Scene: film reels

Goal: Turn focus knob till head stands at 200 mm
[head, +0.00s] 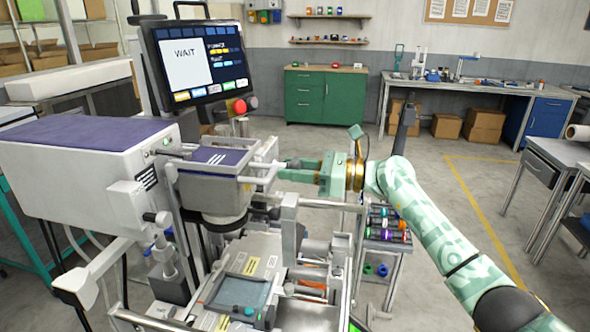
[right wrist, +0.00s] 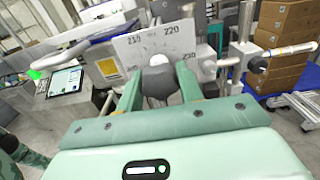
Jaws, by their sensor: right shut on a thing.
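My right gripper (head: 287,168) reaches in from the right to the side of the grey head (head: 215,192) of the machine. In the right wrist view my right gripper (right wrist: 158,76) has its two green fingers on either side of a dark knob (right wrist: 160,92) and is shut on it. Behind the knob is a pale scale plate (right wrist: 132,52) with the marks 210, 220 and 230. A white round part sits in front of the plate. I cannot tell which mark is being indicated. In the head view the knob is hidden. My left gripper is not in view.
A screen (head: 197,62) reading WAIT stands above the machine, with a red button (head: 239,106) below its corner. A white and purple housing (head: 85,165) fills the left. A rack of coloured rolls (head: 385,225) stands beneath my right arm.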

